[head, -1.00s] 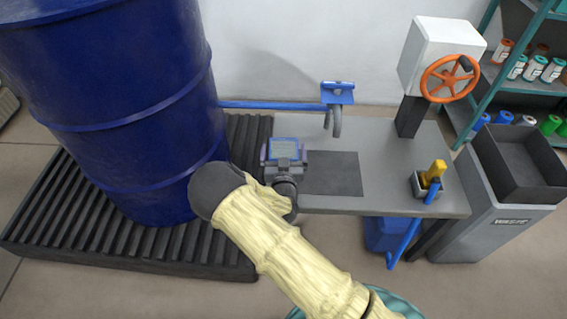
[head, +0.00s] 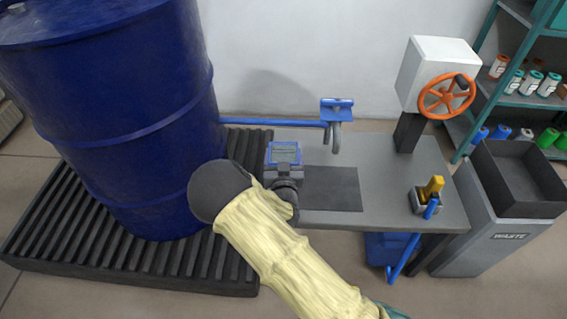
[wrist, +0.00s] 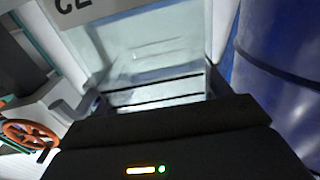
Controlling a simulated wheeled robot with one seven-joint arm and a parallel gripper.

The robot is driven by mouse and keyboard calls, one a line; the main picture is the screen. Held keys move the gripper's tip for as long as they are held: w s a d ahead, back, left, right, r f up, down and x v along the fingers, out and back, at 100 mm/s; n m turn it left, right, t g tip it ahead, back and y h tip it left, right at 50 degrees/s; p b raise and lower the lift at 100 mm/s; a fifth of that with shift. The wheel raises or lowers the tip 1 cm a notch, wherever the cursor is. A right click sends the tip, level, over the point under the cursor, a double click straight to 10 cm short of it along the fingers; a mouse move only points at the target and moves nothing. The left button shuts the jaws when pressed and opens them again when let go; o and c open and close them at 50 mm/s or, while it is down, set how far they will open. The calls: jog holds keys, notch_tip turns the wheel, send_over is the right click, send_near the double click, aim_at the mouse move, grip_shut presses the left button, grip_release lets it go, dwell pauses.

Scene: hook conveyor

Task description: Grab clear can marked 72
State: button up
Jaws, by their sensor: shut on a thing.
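My gripper (head: 285,168) is over the left part of the grey bench in the head view. It is shut on a clear can (head: 285,152), which shows as a small bluish see-through block at its front. In the wrist view the clear can (wrist: 145,55) fills the middle, between the jaws, just past the dark gripper body (wrist: 165,135). A pale label with dark characters is cut off at the top edge, so I cannot read the full mark.
A big blue drum (head: 130,120) stands on a ribbed black pallet (head: 215,265) at left. The grey bench (head: 390,170) holds a blue hook stand (head: 337,112), a white box with an orange wheel (head: 447,95) and a yellow lever (head: 433,187). A waste bin (head: 490,235) and can shelves stand right.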

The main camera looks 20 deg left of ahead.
notch_tip(320, 180, up, 5)
jog(key=shift+f+p, duration=0.15)
jog(key=shift+p, duration=0.2)
dwell(0.3)
